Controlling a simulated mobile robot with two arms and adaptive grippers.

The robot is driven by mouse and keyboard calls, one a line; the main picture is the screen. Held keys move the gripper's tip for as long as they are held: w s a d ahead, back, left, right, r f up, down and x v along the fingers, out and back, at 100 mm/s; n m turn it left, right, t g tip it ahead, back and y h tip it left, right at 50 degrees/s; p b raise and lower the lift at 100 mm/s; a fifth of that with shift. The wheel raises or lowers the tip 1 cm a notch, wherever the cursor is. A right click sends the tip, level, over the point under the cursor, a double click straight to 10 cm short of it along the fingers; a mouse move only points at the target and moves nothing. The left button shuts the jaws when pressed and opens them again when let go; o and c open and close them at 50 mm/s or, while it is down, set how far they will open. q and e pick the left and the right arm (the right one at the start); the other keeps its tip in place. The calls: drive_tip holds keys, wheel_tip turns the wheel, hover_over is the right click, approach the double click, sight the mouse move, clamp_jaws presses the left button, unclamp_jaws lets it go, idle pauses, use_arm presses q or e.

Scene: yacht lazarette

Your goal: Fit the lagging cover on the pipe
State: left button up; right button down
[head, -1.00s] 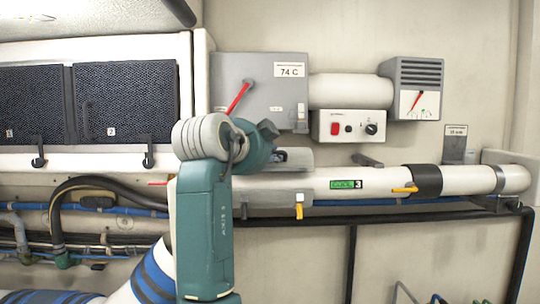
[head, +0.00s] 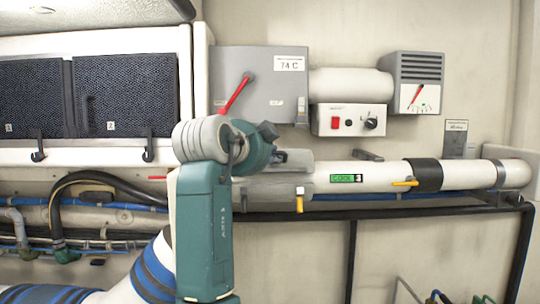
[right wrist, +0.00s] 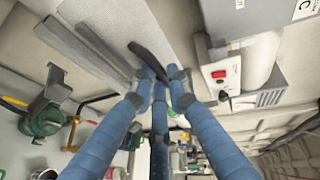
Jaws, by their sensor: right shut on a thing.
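The white pipe (head: 376,178) runs level along the wall, with a green "COOL" label. The grey lagging cover (head: 282,192) sits at its left part, its upper and lower pieces above and below the white pipe. A yellow tab (head: 299,204) hangs from its lower edge. My right gripper (head: 281,157) is at the cover's top, mostly hidden by my teal arm. In the right wrist view its blue fingers (right wrist: 160,74) close on a dark curved handle (right wrist: 148,58) against a pale grey surface. Whether the cover is fully closed I cannot tell. My left gripper is not in view.
A black band (head: 427,175) and a yellow lever (head: 404,183) are on the pipe to the right. Above stand a grey box with a red lever (head: 237,94), a switch box (head: 348,120) and a gauge (head: 416,84). A black rail (head: 400,211) runs below.

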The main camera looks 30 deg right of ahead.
drive_tip(key=shift+w+d+p, duration=0.1)
drive_tip(key=shift+w+p, duration=0.05)
drive_tip(key=shift+p, duration=0.25)
idle(0.8)
drive_tip(key=shift+f+b, duration=0.85)
drive_tip(key=shift+f, duration=0.4)
drive_tip(key=c, duration=1.8)
unclamp_jaws()
drive_tip(key=shift+r, duration=0.1)
drive_tip(key=shift+o, duration=0.9)
drive_tip(key=shift+w, duration=0.1)
drive_tip(key=v, duration=0.8)
drive_tip(key=shift+f, duration=0.3)
